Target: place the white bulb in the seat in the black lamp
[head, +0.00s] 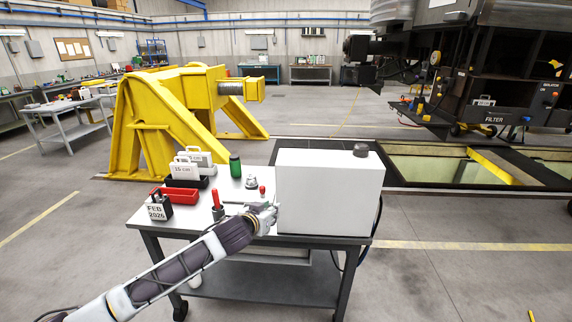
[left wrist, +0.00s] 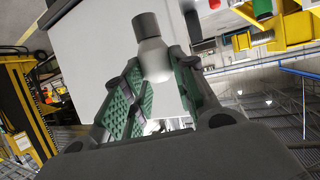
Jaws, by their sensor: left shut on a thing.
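My left gripper (head: 268,213) reaches over the front of the workbench, just left of the white box. In the left wrist view its green-padded fingers (left wrist: 160,88) are closed on the white bulb (left wrist: 155,62). A dark cylinder (left wrist: 146,27) sits at the bulb's far end, pointing away from the palm; I cannot tell whether it is the bulb's base or a separate part. The bulb is too small to make out in the head view. I cannot clearly identify the black lamp or its seat; a dark round piece (head: 361,150) stands on the box. My right gripper is not in view.
The white box (head: 328,195) fills the bench's right half. On the workbench (head: 188,222) stand a red bin (head: 180,195), a green bottle (head: 235,166), a red-handled tool (head: 216,200) and a black date block (head: 158,206). A yellow stand (head: 150,135) rises behind.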

